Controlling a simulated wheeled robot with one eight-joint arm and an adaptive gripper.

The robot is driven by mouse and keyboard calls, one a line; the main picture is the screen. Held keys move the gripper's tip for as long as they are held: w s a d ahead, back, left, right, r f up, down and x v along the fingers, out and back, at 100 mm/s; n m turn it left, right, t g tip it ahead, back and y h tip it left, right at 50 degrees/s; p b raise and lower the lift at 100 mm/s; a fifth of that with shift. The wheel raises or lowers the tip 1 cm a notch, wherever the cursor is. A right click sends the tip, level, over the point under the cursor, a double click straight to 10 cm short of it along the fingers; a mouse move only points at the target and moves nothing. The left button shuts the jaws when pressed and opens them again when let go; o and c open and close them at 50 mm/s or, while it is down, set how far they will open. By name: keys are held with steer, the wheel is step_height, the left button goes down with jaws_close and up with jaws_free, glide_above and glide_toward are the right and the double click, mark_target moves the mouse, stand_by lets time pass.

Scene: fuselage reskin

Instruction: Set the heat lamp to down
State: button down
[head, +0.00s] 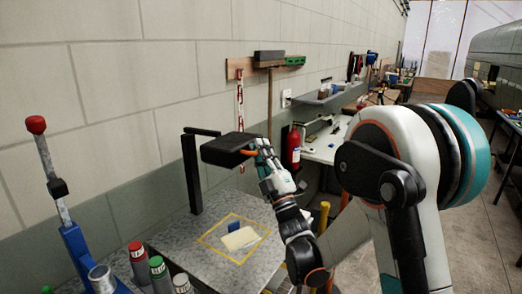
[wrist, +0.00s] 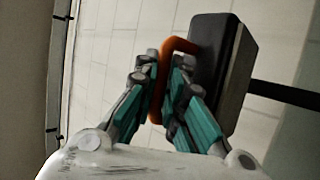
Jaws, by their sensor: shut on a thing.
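The heat lamp (head: 228,149) is a black box-shaped head on a black post (head: 192,174) with a short arm at its top, standing at the back of a grey speckled table. An orange handle (head: 249,152) sticks out of the lamp's right side. My gripper (head: 262,151) is at this handle, on the right of the lamp. In the wrist view, the teal fingers of my gripper (wrist: 160,95) are closed around the orange handle (wrist: 178,44), with the black lamp head (wrist: 222,75) just to the right. The fingers hide part of the handle.
On the table (head: 180,238), a yellow outlined square (head: 203,239) holds a pale pad (head: 240,238) and a small blue block (head: 234,227) below the lamp. Several capped cans (head: 158,273) and a blue stand with a red knob (head: 36,125) are at left. A fire extinguisher (head: 294,147) hangs behind my arm.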

steer(key=shift+f, duration=0.15)
steer(key=c, duration=1.9)
jaws_free()
steer(key=shift+v, duration=3.75)
